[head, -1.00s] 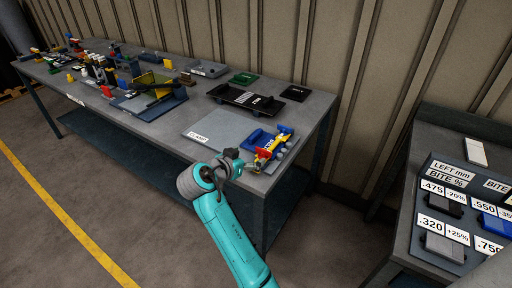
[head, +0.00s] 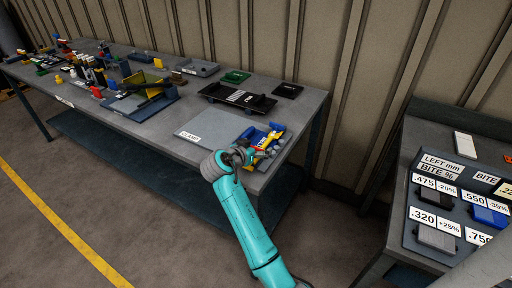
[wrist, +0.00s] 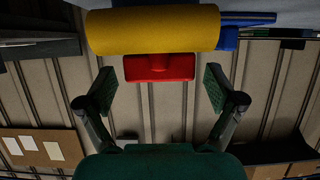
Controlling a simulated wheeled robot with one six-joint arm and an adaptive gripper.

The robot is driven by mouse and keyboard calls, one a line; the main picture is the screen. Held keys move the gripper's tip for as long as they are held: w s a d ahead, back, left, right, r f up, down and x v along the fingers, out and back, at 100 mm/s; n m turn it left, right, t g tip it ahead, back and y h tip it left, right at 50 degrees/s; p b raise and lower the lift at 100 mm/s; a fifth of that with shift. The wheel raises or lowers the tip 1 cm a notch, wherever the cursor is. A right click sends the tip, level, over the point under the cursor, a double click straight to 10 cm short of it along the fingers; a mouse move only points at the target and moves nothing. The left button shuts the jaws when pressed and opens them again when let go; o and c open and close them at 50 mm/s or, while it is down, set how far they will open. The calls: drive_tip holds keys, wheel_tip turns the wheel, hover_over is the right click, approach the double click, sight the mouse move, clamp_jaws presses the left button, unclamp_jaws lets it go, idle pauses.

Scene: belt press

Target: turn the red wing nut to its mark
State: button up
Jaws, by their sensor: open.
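The red wing nut (wrist: 160,67) shows in the wrist view as a flat red bar against the yellow cylinder (wrist: 153,30). My gripper (wrist: 159,90) is open, with one finger on each side of the nut and a gap to both. The fingertips look about level with the nut's lower edge, not touching it. In the head view my gripper (head: 240,155) is at the front of the blue and yellow clamp (head: 268,138) and hides the nut. I cannot make out the mark.
The clamp stands at the right end of the grey bench, beside a grey plate labelled CLAMP (head: 205,122). A black tray (head: 238,97) lies behind it. Many small parts crowd the bench's far left. A second table with labelled blocks (head: 437,237) stands at the right.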

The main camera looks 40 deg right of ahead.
drive_tip(key=c, duration=1.2)
drive_tip(key=shift+o, duration=0.2)
drive_tip(key=shift+n+t, duration=0.3)
drive_tip(key=shift+t, duration=0.1)
drive_tip(key=n+t+y, duration=0.3)
drive_tip(key=n+t, duration=0.1)
drive_tip(key=shift+s, duration=0.15)
drive_tip(key=n+t+y, duration=0.1)
drive_tip(key=n+y, duration=0.2)
drive_tip(key=n+t+y, duration=0.2)
drive_tip(key=n, duration=0.1)
drive_tip(key=shift+d+t+y, duration=0.15)
drive_tip(key=shift+t+y, duration=0.15)
drive_tip(key=shift+y, duration=0.1)
drive_tip(key=n+y, duration=0.5)
drive_tip(key=y, duration=0.1)
drive_tip(key=shift+n, duration=0.3)
drive_tip(key=n+g+y, duration=0.1)
drive_tip(key=n+y, duration=0.3)
drive_tip(key=shift+y, duration=0.4)
drive_tip(key=shift+f+g, duration=0.1)
drive_tip(key=shift+g, duration=0.3)
